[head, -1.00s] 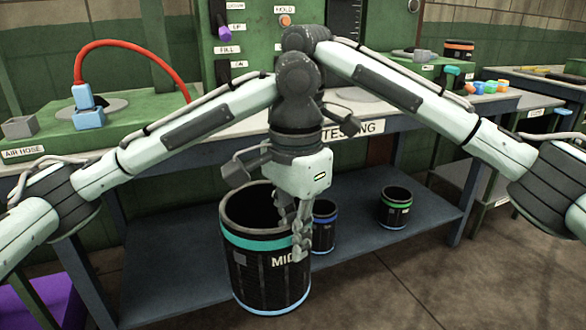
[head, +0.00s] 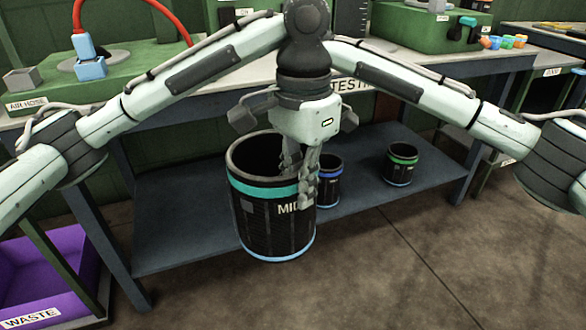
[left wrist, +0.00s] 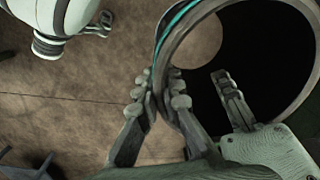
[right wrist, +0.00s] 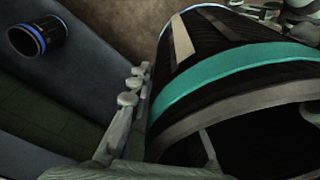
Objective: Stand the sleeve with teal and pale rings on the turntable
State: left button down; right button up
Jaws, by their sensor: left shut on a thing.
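The large black sleeve (head: 268,225), marked MID, has a teal ring near its top and a pale blue ring at its bottom. It looks upright, in front of the lower shelf. My left gripper (head: 297,182) points down and is shut on its near right wall. In the left wrist view (left wrist: 163,100) one finger is outside the rim and one inside. My right gripper is mostly hidden in the head view. In the right wrist view, one finger (right wrist: 132,108) lies along the sleeve's outside (right wrist: 230,75); its other finger is dim inside. I cannot make out the turntable.
Smaller sleeves with a blue ring (head: 329,190) and a green ring (head: 401,172) stand on the lower shelf (head: 185,232). A purple waste bin (head: 50,265) is at left. The bench (head: 150,108) is above the shelf, with a red-hose station at left. The floor at right is clear.

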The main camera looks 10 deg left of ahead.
pick_arm(q)
jog(key=shift+r, duration=0.1)
dwell(0.4)
jog(key=c, duration=1.6)
grip_release()
